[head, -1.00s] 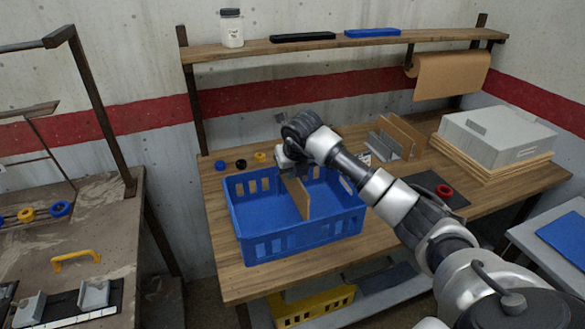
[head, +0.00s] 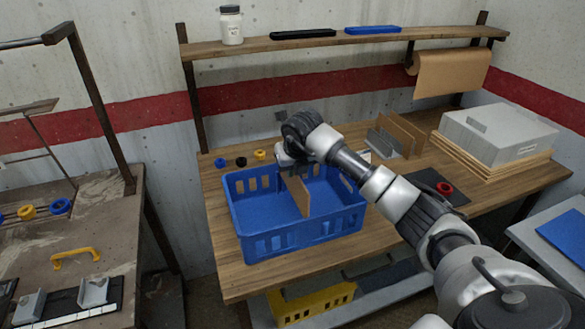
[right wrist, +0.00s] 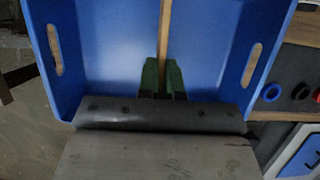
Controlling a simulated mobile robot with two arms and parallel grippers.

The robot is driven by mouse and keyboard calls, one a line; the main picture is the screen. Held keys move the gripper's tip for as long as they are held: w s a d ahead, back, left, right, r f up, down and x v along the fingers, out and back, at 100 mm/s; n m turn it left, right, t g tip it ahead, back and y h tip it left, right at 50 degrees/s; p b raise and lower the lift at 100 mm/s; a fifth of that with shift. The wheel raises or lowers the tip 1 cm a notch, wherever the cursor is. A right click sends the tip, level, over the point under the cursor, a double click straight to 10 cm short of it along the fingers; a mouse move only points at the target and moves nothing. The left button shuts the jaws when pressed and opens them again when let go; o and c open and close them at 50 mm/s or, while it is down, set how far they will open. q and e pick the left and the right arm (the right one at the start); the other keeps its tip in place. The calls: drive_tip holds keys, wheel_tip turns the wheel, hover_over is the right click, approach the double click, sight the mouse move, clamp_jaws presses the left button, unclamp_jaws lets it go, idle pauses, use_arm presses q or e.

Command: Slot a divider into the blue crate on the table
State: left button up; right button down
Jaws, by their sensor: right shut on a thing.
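The blue crate (head: 335,222) stands on the wooden table. A thin brown divider (head: 299,195) is upright inside it, near the middle of its length, and runs from the back toward the front. My right gripper (head: 291,165) is shut on the top of this divider near the crate's back wall. In the right wrist view the green fingertips (right wrist: 163,77) pinch the divider (right wrist: 165,35) between the blue walls. Whether its lower edge sits in a slot or on the floor is hidden. My left gripper is not in view.
Another brown panel (head: 407,131) stands in a grey holder (head: 386,143) right of the crate. A grey box (head: 497,140) sits on boards at the right. Small coloured rings (head: 240,162) lie behind the crate. A shelf (head: 335,45) runs above.

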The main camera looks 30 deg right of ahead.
sight(292, 194)
drive_tip(key=shift+f+b, duration=2.75)
drive_tip(key=shift+f, duration=1.15)
drive_tip(key=c, duration=1.2)
unclamp_jaws()
